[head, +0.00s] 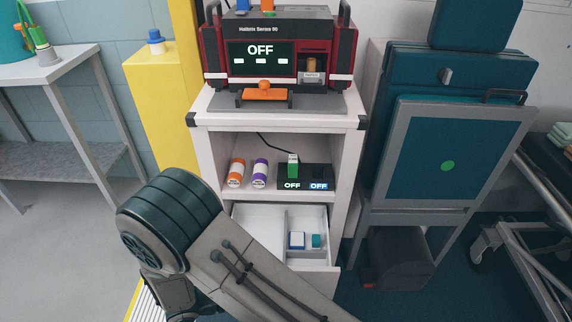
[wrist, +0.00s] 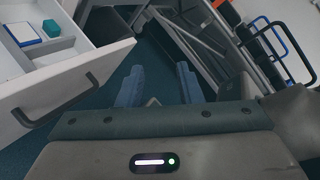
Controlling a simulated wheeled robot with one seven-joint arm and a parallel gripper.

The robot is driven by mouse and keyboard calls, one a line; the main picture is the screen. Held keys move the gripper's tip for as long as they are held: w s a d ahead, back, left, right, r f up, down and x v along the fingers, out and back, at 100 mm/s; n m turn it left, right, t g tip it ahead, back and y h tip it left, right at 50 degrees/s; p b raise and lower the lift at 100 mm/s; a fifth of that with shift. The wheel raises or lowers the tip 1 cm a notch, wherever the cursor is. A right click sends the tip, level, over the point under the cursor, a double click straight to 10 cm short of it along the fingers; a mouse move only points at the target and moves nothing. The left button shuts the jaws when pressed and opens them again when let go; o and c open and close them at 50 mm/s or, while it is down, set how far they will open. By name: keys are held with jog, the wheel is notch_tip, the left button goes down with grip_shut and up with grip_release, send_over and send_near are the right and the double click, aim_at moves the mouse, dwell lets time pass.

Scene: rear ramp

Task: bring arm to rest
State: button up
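My gripper (wrist: 159,86) shows in the wrist view with its two blue-grey fingers apart and nothing between them. It is beside the open white drawer (wrist: 72,79), with dark floor beyond the fingers. In the head view my arm crosses the lower middle in front of the cabinet, and the gripper itself is out of sight. The drawer (head: 262,231) stands pulled out and holds a blue-and-white box (head: 297,240) and a small teal block (head: 316,241). My arm hides part of the drawer.
The white cabinet (head: 340,125) carries a red-black machine (head: 262,28) reading OFF. Its shelf holds orange and purple canisters and a charger-like dark unit (head: 319,176). A teal folded unit (head: 448,150) and metal trolley (head: 520,250) stand right. A yellow pillar (head: 165,100) and table (head: 60,65) stand left.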

jog(key=d+r+m+g+y+p, duration=0.1)
jog(key=d+r+m+y+p, duration=0.3)
jog(key=r+m, duration=0.6)
jog(key=s+d+r+m+y+p, duration=0.1)
jog(key=d+r+m+y+p, duration=0.4)
jog(key=d+r+m, duration=0.3)
jog(key=s+d+r+m+g+y+p, duration=0.1)
jog(key=d+r+m+y+p, duration=0.4)
jog(key=r+m, duration=0.8)
notch_tip(320, 180, up, 7)
jog(key=shift+d+r+g+p, duration=0.15)
jog(key=shift+d+g+p, duration=0.15)
jog(key=shift+d+p, duration=0.5)
jog(key=shift+a, duration=0.2)
jog(key=shift+c, duration=0.2)
